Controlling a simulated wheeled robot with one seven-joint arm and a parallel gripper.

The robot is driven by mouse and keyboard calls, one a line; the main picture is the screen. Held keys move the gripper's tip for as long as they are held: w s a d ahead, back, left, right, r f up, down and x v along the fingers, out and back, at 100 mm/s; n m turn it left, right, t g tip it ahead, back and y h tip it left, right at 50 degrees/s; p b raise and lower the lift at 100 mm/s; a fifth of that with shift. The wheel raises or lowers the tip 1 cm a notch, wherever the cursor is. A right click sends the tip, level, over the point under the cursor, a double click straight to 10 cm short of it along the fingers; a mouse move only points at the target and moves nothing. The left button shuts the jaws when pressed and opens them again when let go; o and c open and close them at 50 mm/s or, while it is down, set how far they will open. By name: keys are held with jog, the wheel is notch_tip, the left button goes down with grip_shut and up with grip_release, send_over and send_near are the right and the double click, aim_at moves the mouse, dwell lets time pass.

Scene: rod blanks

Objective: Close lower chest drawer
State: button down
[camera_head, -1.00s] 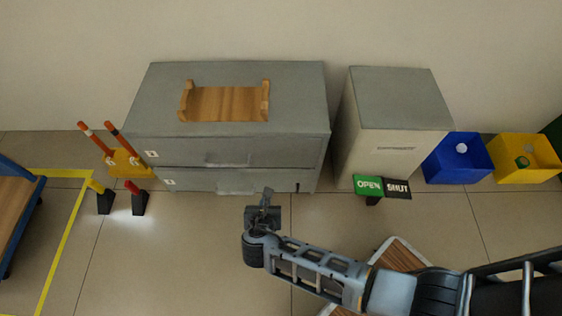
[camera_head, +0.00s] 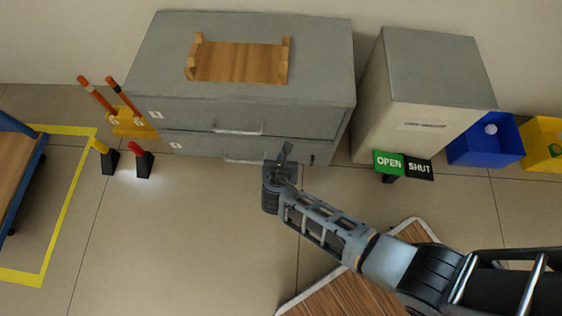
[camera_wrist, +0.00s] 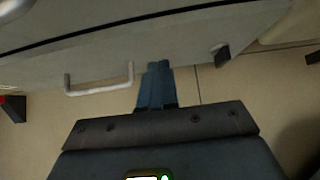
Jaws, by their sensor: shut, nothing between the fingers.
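The grey chest (camera_head: 240,70) stands against the wall with two drawers one above the other. The lower drawer (camera_head: 200,147) has a pale bar handle (camera_head: 245,161). Its front looks about level with the upper drawer's front; I cannot tell if a small gap remains. My gripper (camera_head: 285,150) is shut and empty, in front of the lower drawer's right half, right of the handle. In the wrist view the shut fingers (camera_wrist: 157,85) point at the drawer front (camera_wrist: 180,48), with the handle (camera_wrist: 98,88) to their left. Whether the fingertips touch the front is unclear.
A wooden cradle (camera_head: 240,62) sits on the chest top. A pale cabinet (camera_head: 420,95) stands to the right, with a green and black OPEN/SHUT sign (camera_head: 402,165) before it. Blue (camera_head: 487,145) and yellow bins stand farther right.

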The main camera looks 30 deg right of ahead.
jog(key=shift+w+d+r+b, duration=0.1)
jog(key=shift+w+d+b, duration=0.1)
jog(key=shift+w+d, duration=0.45)
jog(key=shift+w+d+r+b, duration=0.15)
jog(key=shift+w+d, duration=0.25)
jog(key=shift+w, duration=0.45)
jog(key=shift+f, duration=0.1)
